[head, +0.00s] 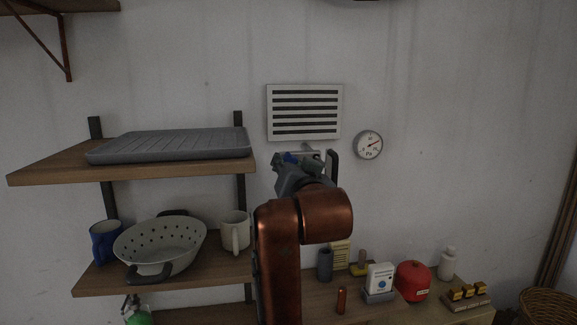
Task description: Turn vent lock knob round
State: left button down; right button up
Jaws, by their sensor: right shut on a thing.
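The white slatted vent (304,112) is fixed to the wall above the middle of the view. A plate with a dark upright handle (332,165) shows just below it, partly covered by my right arm. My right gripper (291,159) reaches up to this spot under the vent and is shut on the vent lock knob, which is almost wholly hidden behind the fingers. I cannot tell how far the knob is turned. My left gripper is not in view.
A round gauge (368,145) hangs right of the vent. Shelves at left hold a grey tray (170,145), a colander (161,246), a blue mug (105,242) and a pale mug (235,231). A red container (412,281) and small items stand on the bench below.

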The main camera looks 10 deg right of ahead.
dwell(0.4)
jog(key=o, duration=1.1)
jog(key=shift+o, duration=0.2)
jog(key=s, duration=1.2)
jog(key=shift+a, duration=0.1)
